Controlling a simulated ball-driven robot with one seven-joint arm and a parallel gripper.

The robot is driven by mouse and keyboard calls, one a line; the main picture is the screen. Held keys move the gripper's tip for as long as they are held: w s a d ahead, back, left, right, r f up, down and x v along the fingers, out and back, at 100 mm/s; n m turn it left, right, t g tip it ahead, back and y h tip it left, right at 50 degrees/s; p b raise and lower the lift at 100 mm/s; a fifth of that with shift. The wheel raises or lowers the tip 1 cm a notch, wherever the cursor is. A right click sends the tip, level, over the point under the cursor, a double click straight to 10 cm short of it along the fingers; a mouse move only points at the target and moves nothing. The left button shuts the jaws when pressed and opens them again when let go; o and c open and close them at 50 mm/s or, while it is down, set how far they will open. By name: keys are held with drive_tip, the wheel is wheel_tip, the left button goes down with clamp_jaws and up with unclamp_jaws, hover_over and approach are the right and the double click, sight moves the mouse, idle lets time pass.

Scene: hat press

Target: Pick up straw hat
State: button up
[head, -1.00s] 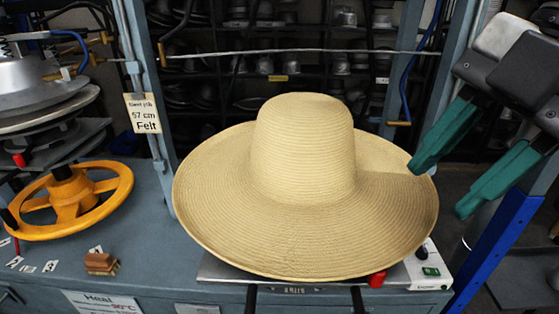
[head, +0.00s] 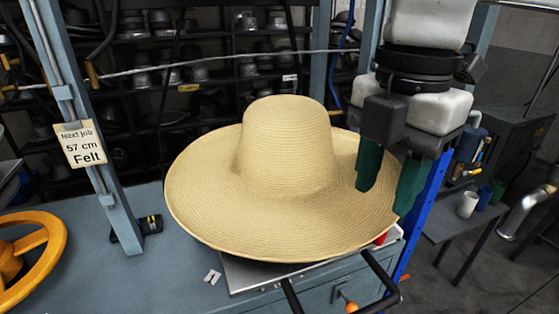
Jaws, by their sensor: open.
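The straw hat (head: 285,150) has a tall rounded crown and a wide brim. It rests upright, brim down, on a metal plate (head: 250,275) on the grey-blue bench. My gripper (head: 385,190) is at the right side of the hat, pointing down. Its two green fingers are open and apart. They overlap the right part of the brim in the picture, one finger over the brim and the other near its outer edge. I cannot tell whether they touch it. The plate is mostly hidden under the hat.
A blue-grey post with a "Felt" sign (head: 83,147) stands left, and a yellow handwheel (head: 25,250) at far left. Two black handles (head: 385,280) stick out at the bench front. Shelves of metal forms (head: 200,60) are behind. A side table (head: 465,225) with cups stands right.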

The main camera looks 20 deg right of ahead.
sight(372, 234)
drive_tip(key=shift+a+f, duration=0.1)
drive_tip(key=shift+f, duration=0.85)
drive_tip(key=shift+w+d+f+p, duration=0.15)
drive_tip(key=shift+f+p, duration=0.4)
drive_tip(key=shift+f, duration=0.85)
drive_tip(key=shift+d+f+p, duration=0.1)
drive_tip(key=shift+f+p, duration=0.4)
drive_tip(key=shift+f, duration=0.9)
clamp_jaws()
